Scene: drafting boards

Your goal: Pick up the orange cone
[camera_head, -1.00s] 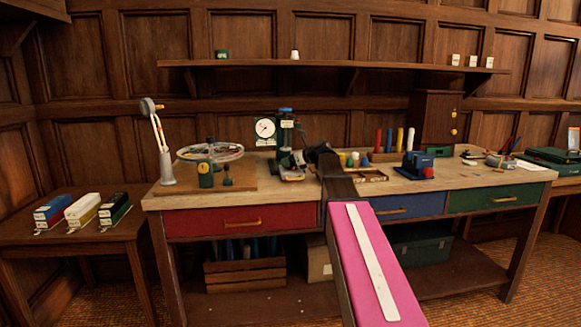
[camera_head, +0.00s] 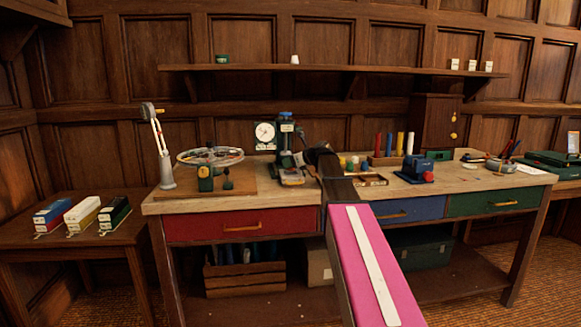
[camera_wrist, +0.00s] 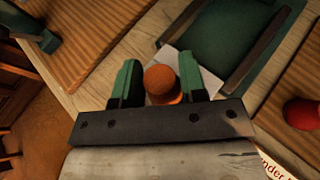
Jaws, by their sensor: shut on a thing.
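The orange cone (camera_wrist: 161,80) shows in the wrist view from above, with a rounded top and a wider orange part below it. My gripper (camera_wrist: 158,72) has its green-padded fingers on both sides of the cone and is shut on it. A pale sheet lies below the cone; I cannot tell whether the cone touches it. In the head view my dark arm end (camera_head: 322,160) is over the middle of the workbench, and the cone is hidden there.
The wooden workbench (camera_head: 225,205) carries a round wheel device (camera_head: 210,156), a drill-like machine (camera_head: 287,145) and a blue vise (camera_head: 415,168). In the wrist view, a green tray (camera_wrist: 233,40) is close by and a red knob (camera_wrist: 301,113) is at right.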

